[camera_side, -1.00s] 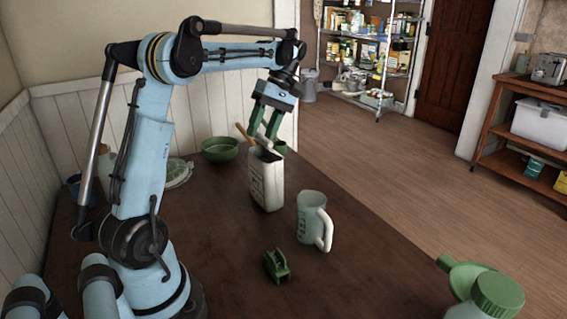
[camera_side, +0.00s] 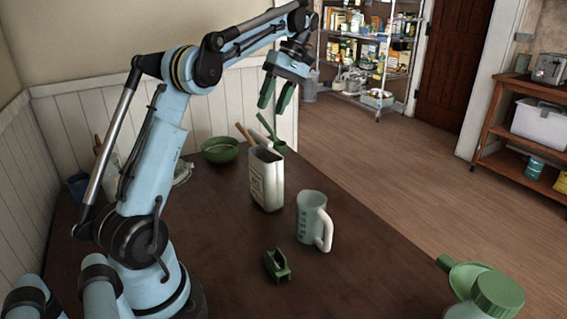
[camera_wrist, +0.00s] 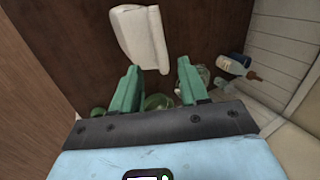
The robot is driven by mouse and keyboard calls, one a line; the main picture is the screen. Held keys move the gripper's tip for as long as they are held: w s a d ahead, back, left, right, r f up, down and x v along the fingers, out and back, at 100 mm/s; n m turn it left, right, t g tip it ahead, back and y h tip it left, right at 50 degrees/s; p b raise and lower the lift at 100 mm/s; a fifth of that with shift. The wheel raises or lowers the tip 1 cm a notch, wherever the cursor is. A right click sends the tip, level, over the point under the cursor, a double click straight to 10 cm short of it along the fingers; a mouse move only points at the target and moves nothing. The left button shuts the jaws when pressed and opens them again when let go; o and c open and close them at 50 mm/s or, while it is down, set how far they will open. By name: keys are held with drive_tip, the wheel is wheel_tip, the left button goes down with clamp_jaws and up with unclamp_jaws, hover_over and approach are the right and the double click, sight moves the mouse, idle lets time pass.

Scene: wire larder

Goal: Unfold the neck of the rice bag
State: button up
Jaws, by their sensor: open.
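The rice bag (camera_side: 266,184), an off-white upright pack with dark print, stands on the brown table in the side view. Its neck stands up, with a dark opening at the top. In the wrist view the pale bag (camera_wrist: 140,38) lies beyond my fingers at the top. My gripper (camera_side: 275,105) is open and empty, well above the bag and clear of it. In the wrist view its two green fingers (camera_wrist: 160,70) are spread apart with nothing between them. A small green clip-like object (camera_side: 276,266) lies on the table in front of the bag.
A pale measuring jug (camera_side: 311,219) stands just right of the bag. A green bowl (camera_side: 220,151), a wooden handle (camera_side: 243,133) and a green-handled utensil (camera_side: 266,126) are behind it. A green-lidded jar (camera_side: 497,294) is at front right.

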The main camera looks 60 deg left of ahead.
drive_tip(key=shift+w+r, duration=0.1)
drive_tip(key=shift+r, duration=0.1)
drive_tip(key=shift+r, duration=0.1)
drive_tip(key=t, duration=0.4)
approach(261, 135)
drive_tip(key=f, duration=0.8)
drive_tip(key=shift+s+f, duration=0.2)
drive_tip(key=shift+s, duration=0.2)
idle(0.4)
drive_tip(key=shift+d, duration=0.1)
clamp_jaws()
